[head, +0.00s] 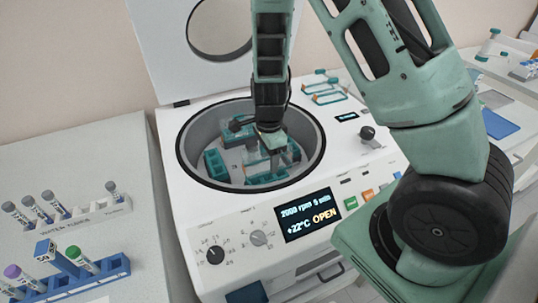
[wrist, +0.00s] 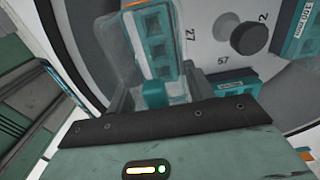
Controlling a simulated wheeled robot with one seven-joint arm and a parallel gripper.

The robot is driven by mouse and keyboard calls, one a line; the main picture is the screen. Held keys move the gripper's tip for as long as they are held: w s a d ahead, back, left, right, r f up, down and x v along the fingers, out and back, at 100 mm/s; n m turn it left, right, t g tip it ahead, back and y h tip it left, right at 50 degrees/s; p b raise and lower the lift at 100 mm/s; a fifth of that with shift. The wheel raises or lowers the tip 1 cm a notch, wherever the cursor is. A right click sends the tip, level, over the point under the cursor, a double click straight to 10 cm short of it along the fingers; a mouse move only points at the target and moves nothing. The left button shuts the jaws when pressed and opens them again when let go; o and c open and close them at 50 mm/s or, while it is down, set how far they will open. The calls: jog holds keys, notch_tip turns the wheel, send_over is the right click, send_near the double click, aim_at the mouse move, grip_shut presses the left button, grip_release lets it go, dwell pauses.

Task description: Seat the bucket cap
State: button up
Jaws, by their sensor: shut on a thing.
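My gripper (head: 272,148) reaches down into the open centrifuge bowl (head: 310,143). In the wrist view my gripper (wrist: 158,88) is shut on the teal grip of a clear bucket cap (wrist: 117,50). The cap lies over a teal bucket (wrist: 158,42) with a row of holes, seen through or beside its clear wall. I cannot tell whether the cap touches the bucket rim. Another teal bucket (head: 215,165) sits at the left of the rotor, and one shows at the right of the wrist view (wrist: 298,32). The arm hides part of the rotor.
The raised lid (head: 175,50) stands behind the bowl. Clear caps (head: 325,92) lie on the deck at the back right. Tube racks (head: 75,215) stand on the left bench. A dark rotor knob (wrist: 250,38) rises beside the bucket.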

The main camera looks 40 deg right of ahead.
jog(key=shift+f, duration=0.1)
dwell(0.3)
jog(key=shift+f+b, duration=1.05)
jog(key=shift+f, duration=0.25)
jog(key=shift+f, duration=0.1)
jog(key=shift+f+b, duration=0.7)
jog(key=shift+f, duration=0.2)
jog(key=shift+f, duration=0.2)
jog(key=shift+f, duration=0.25)
jog(key=o, duration=1)
jog(key=shift+o, duration=0.2)
